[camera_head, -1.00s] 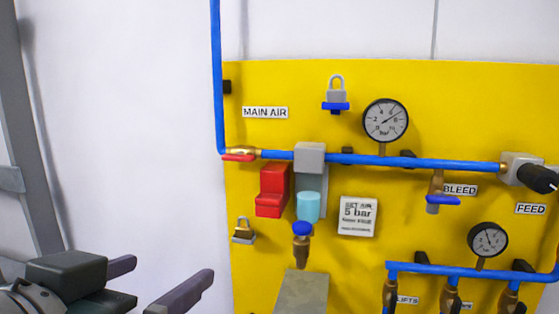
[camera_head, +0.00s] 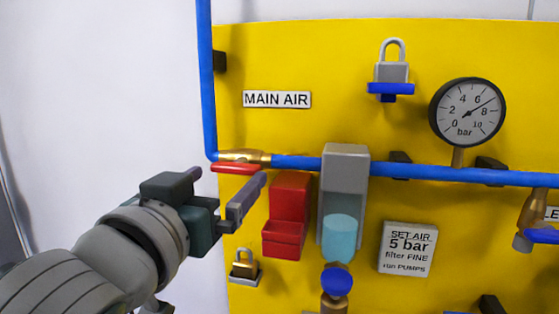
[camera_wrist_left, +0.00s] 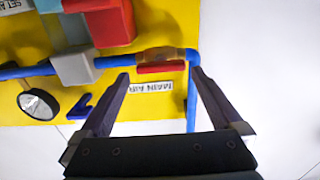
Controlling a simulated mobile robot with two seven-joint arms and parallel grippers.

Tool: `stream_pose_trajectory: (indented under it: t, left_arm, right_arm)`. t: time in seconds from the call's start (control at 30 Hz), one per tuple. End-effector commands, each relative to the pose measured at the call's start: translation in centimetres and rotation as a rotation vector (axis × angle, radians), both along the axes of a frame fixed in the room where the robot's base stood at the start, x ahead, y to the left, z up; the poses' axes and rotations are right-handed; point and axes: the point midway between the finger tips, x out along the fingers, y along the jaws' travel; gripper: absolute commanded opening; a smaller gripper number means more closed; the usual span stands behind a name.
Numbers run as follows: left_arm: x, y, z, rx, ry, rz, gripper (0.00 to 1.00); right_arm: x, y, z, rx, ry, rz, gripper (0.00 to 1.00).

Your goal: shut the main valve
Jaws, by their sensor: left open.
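The main valve (camera_head: 243,156) is a brass body in the blue pipe below the MAIN AIR label. Its red handle (camera_head: 236,168) lies along the pipe, just under it. My left gripper (camera_head: 228,179) is open and empty, just in front of and below the handle. In the left wrist view, the brass valve (camera_wrist_left: 161,54) and red handle (camera_wrist_left: 162,68) show ahead of the gap between my left fingertips (camera_wrist_left: 160,75), one finger toward each end of the handle. I cannot tell any contact. My right gripper is not in view.
A red block (camera_head: 287,205), a grey regulator with a cyan bowl (camera_head: 341,235) and a brass padlock (camera_head: 244,262) are close on the right and below. A pressure gauge (camera_head: 467,112) and a grey padlock (camera_head: 391,75) are farther right. The white wall at left is clear.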

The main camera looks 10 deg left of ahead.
Motion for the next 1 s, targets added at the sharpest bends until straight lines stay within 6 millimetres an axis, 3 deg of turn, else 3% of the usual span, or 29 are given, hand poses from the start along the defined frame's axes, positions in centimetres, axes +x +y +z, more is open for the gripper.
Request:
stream_pose_trajectory:
  t: [0.23,0.63,1.0]
  left_arm:
    - [2.8,-0.1,0.1,-0.001,0.000,0.001,1.00]
    - [3.4,-0.1,0.0,-0.001,0.001,0.001,1.00]
    - [3.3,-0.1,0.0,-0.001,0.001,0.000,0.59]
  right_arm:
    - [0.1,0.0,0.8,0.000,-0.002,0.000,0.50]
    - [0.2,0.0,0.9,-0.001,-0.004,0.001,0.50]
    - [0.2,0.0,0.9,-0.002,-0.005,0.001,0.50]
